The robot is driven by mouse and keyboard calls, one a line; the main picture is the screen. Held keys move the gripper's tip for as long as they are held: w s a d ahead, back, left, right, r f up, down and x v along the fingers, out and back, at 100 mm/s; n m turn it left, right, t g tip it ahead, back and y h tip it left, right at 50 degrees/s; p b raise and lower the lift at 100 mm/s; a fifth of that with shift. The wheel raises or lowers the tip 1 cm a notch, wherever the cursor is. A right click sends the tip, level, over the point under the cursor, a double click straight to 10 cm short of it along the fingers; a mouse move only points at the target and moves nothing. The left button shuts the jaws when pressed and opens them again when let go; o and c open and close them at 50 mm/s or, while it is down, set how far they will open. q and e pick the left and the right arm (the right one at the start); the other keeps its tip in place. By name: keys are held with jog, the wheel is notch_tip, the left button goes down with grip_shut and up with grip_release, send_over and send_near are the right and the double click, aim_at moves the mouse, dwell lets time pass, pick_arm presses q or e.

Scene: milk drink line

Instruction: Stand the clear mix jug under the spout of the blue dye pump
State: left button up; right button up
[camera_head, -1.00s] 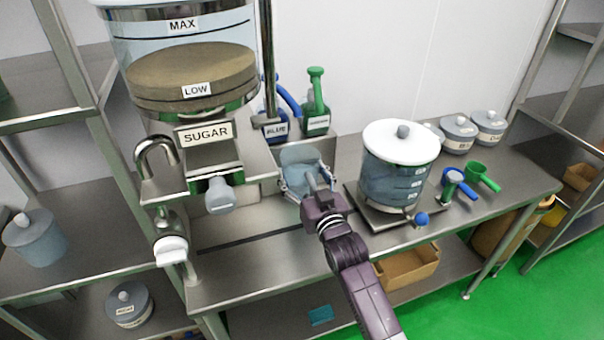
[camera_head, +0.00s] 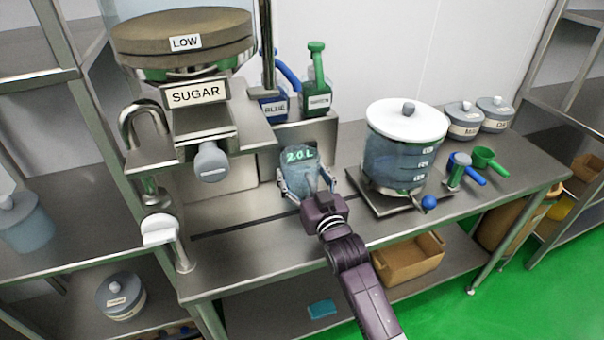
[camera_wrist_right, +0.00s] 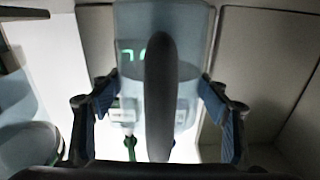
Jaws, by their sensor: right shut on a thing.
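The clear mix jug (camera_head: 297,180), marked with green figures, is upright in front of the dye pumps in the head view. My right gripper (camera_head: 309,186) is shut on it from the near side. In the right wrist view, the jug (camera_wrist_right: 185,55) is between my right gripper's blue-padded fingers (camera_wrist_right: 160,98), with a dark upright handle in front. The blue dye pump (camera_head: 275,106), labelled BLUE, stands behind the jug and slightly left, on a raised ledge. Its spout is hard to make out. I cannot tell whether the jug's base touches the steel table (camera_head: 240,255). My left gripper is out of view.
A green pump (camera_head: 316,98) stands right of the blue one. The SUGAR dispenser (camera_head: 190,110) overhangs the left. A white-lidded tank (camera_head: 400,150) on a plate stands close to the jug's right. Blue and green scoops (camera_head: 485,158) and lidded pots (camera_head: 465,120) are farther right.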

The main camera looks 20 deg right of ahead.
jog(key=shift+f+b, duration=0.3)
dwell(0.4)
jog(key=shift+s+f, duration=0.1)
jog(key=shift+f, duration=0.2)
